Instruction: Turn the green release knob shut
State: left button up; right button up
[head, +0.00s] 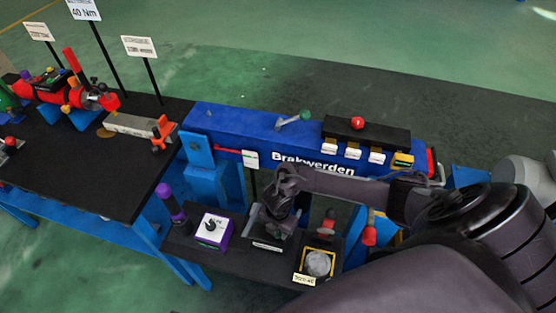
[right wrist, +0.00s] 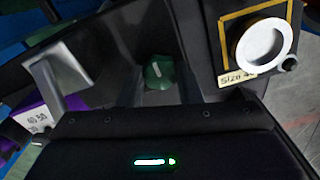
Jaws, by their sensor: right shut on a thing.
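The green release knob (right wrist: 160,72) shows in the right wrist view, with a pale pointer line on its top tilted a little from upright. My right gripper (right wrist: 158,84) has a finger on each side of the knob and is shut on it. In the head view my right gripper (head: 277,222) reaches down over the low black shelf, and it hides the knob there. My left gripper is in neither view.
A purple-and-white box (head: 212,229) with a black knob stands left of my gripper. A yellow-framed tray (head: 304,262) with a round grey disc sits to the right.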

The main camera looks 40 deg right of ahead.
jog(key=o, duration=1)
jog(key=shift+c, duration=0.2)
jog(key=shift+r, duration=0.15)
notch_tip(320, 180, up, 8)
jog(key=shift+f+p, duration=0.2)
jog(key=shift+p, duration=0.1)
